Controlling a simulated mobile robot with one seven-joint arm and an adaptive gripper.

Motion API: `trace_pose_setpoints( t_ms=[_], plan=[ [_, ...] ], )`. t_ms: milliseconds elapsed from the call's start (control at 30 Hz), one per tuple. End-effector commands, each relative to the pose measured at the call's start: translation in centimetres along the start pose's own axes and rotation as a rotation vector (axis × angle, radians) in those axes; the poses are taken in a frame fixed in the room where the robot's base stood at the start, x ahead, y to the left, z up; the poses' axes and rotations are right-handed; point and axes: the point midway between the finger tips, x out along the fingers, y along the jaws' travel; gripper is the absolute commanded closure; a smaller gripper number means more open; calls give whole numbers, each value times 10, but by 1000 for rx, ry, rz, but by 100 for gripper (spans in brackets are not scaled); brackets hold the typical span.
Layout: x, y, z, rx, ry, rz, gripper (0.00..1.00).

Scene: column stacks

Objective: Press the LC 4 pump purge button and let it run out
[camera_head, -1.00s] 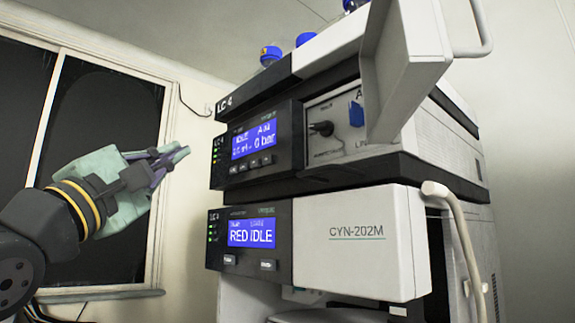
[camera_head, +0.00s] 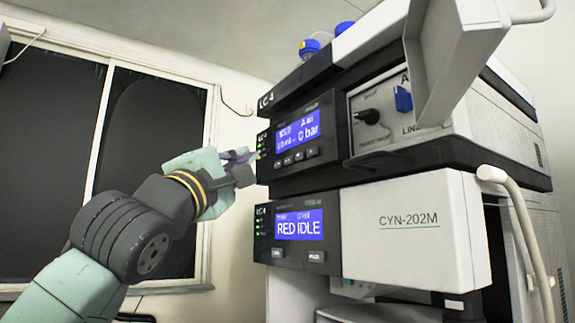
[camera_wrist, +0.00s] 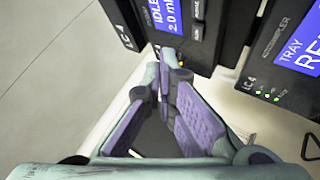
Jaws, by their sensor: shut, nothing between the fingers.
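The LC 4 pump (camera_head: 262,180) is the upper module with a black front.
A black knob (camera_head: 367,117) and blue tab (camera_head: 403,98) sit right of the pump display, beside an open pale door (camera_head: 455,60). Blue-capped bottles (camera_head: 309,47) stand on top. Free room lies to the left.

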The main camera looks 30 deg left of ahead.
Motion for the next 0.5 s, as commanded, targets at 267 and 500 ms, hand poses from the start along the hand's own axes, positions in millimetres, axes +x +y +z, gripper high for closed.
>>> trace_pose_setpoints(
  t_ms=[267, 500],
  plan=[
    [23, -19, 18, 0, -2, 0, 100],
    [31, -22, 23, 0, 0, 1, 100]
  ],
)
